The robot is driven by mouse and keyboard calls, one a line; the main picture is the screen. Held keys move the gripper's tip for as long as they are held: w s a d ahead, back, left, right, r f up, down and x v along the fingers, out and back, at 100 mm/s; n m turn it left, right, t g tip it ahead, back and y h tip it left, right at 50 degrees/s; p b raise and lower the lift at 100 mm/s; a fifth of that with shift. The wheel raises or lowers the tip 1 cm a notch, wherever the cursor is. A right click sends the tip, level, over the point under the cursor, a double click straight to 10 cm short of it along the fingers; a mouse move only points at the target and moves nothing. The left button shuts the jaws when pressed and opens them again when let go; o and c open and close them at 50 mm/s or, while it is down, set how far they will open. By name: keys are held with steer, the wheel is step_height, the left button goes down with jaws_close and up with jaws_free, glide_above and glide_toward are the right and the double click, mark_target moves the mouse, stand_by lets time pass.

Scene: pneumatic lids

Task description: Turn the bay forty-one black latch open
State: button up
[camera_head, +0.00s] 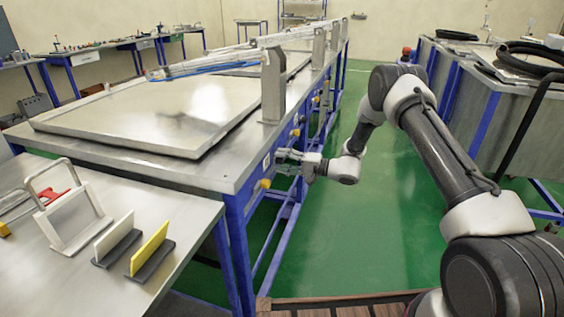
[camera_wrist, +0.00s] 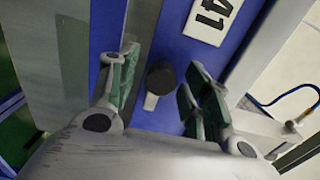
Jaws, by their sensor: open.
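The black latch (camera_wrist: 161,78) is a round dark knob with a pale tab below it, on a blue panel in the wrist view. A white label reading 41 (camera_wrist: 212,20) is above and to its right. My gripper (camera_wrist: 158,82) is open, with one green-padded finger on each side of the latch and a visible gap to each. In the head view my gripper (camera_head: 279,161) is at the blue front of the long metal bench, and it hides the latch there.
The bench (camera_head: 185,168) carries a large metal lid (camera_head: 150,112). Yellow knobs (camera_head: 265,184) sit along its blue front. A side table (camera_head: 188,235) with holders stands at the lower left. Green floor (camera_head: 395,225) is clear right of the bench. Grey bins (camera_head: 470,85) stand at the right.

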steer(key=v, duration=1.1)
steer(key=shift+d, duration=0.3)
